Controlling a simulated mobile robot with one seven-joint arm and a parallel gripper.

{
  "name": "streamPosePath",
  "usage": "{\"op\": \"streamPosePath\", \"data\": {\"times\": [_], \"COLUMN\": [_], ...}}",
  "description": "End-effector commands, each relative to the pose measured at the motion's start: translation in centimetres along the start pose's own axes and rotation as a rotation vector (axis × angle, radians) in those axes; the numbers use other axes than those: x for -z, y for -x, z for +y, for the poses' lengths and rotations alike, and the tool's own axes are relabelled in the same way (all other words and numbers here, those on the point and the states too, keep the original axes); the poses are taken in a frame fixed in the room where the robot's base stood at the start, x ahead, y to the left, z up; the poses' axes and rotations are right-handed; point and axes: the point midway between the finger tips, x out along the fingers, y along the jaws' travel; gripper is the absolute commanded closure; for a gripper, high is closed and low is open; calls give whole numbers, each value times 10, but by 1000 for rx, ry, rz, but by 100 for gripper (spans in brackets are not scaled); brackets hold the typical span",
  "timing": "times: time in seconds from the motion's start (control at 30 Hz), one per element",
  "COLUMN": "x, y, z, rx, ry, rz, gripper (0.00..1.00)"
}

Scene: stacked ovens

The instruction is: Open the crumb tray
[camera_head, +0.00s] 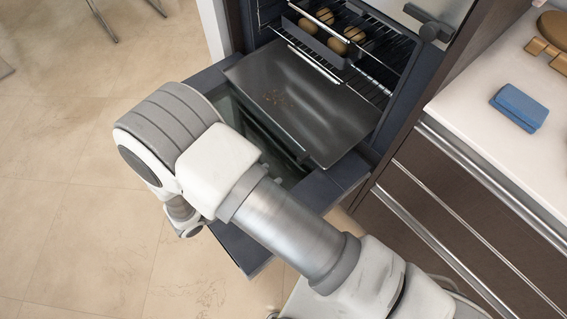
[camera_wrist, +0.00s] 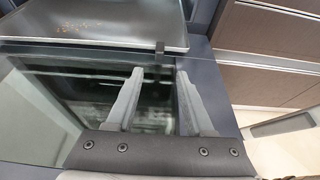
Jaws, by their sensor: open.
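The crumb tray (camera_head: 305,104) is a flat dark-grey metal sheet with brown crumbs on it. In the head view it sticks well out of the lower part of the oven, above the lowered oven door (camera_head: 347,183). The tray (camera_wrist: 115,22) also shows at the top of the wrist view, with a small dark tab at its front edge. My gripper (camera_wrist: 160,76) is open and empty, with its two fingers apart in front of the tray's edge and over the door glass. I see no contact with the tray. In the head view my arm hides the gripper.
A rack (camera_head: 376,92) and a pan (camera_head: 318,47) with several brown round items sit inside the oven above the tray. At right, a white counter (camera_head: 480,95) holds a blue sponge (camera_head: 519,106) above brown drawers (camera_head: 430,215). Tiled floor (camera_head: 75,170) is open at left.

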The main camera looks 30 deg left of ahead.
Motion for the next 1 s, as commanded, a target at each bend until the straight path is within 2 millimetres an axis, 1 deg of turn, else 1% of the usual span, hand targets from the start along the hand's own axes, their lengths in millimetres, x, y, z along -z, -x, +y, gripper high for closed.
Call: {"op": "streamPosePath", "data": {"times": [0.03, 0.1, 0.2, 0.3, 0.43, 0.9, 1.0], "x": [-1, -1, 0, 0, 0, 0, -4], "y": [11, 23, 34, 41, 44, 43, 42], "z": [1, 1, 0, 0, 0, 0, 0], "rx": [-3, -3, -1, -1, 1, 1, 10], "ry": [-1, -1, -1, -1, -1, -1, -11], "rz": [1, 1, 1, 0, 0, 0, 4], "gripper": [48, 48, 48, 48, 48, 48, 48]}}
